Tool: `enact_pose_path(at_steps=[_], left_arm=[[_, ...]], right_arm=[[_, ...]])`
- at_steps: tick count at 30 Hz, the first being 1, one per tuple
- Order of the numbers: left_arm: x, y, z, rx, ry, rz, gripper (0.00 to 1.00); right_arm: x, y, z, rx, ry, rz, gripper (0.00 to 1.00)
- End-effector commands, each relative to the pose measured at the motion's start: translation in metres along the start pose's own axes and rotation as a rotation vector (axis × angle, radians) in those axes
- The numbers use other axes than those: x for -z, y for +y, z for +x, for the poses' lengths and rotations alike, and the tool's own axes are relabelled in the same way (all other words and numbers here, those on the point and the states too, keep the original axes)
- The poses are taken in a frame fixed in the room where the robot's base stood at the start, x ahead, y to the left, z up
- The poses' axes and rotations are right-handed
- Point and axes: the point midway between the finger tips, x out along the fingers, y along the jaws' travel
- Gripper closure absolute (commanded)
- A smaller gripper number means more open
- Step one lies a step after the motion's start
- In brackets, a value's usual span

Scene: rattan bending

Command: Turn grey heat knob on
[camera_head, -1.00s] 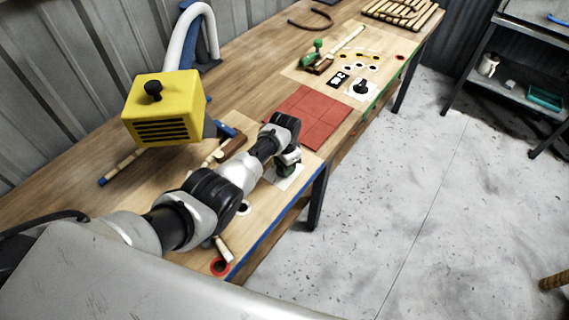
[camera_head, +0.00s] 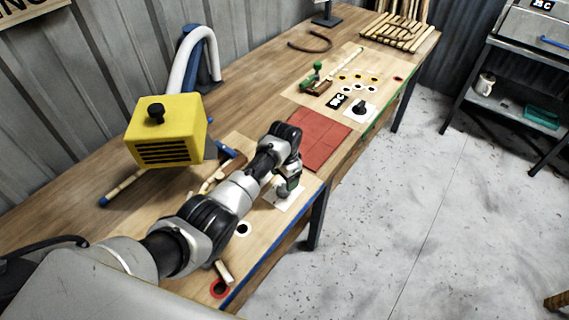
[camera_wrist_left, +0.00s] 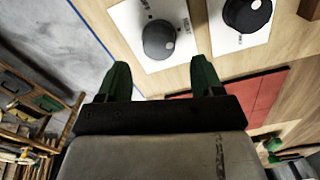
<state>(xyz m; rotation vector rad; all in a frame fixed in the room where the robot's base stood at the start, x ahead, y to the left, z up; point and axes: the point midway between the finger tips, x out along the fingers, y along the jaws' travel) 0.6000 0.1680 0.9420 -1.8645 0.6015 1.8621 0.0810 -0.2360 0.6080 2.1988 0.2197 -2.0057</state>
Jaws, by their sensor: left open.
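The grey heat knob (camera_wrist_left: 158,40) is a round dial with a pale dot on a white plate (camera_wrist_left: 130,14). In the left wrist view it lies ahead of and between the fingers, apart from them. My left gripper (camera_wrist_left: 161,74) is open with dark green fingers and nothing between them. In the head view the left gripper (camera_head: 294,185) points down over the bench's front edge, beside the grey knob (camera_head: 284,190), which it partly hides. A black knob (camera_wrist_left: 247,12) sits on a second white plate to the right. My right gripper is not in view.
Red tiles (camera_head: 321,138) lie beyond the arm. Another black knob (camera_head: 361,106) sits on a white plate farther along the bench. A yellow heater box (camera_head: 168,130) stands at the left. Open floor (camera_head: 400,210) lies right of the bench.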

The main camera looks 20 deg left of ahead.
Motion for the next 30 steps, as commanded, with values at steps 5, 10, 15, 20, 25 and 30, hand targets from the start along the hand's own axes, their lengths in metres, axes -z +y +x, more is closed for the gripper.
enact_pose_path(at_steps=[5,10,15,20,25,30], left_arm=[[0.000,0.000,-0.032,0.001,0.002,0.001,0.33],[0.000,0.000,-0.053,0.000,0.001,0.001,0.33],[-0.001,0.000,-0.063,-0.001,-0.001,0.000,0.33],[-0.001,0.000,-0.064,-0.001,-0.001,0.000,0.33],[0.000,0.000,-0.063,-0.001,-0.001,0.000,0.33],[0.000,0.000,-0.063,-0.001,-0.001,0.001,0.33]], right_arm=[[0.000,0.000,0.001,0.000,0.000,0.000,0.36],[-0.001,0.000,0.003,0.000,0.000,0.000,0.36],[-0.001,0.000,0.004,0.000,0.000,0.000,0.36],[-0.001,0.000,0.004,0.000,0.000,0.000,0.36],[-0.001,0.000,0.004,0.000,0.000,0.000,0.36],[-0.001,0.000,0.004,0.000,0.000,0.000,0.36]])
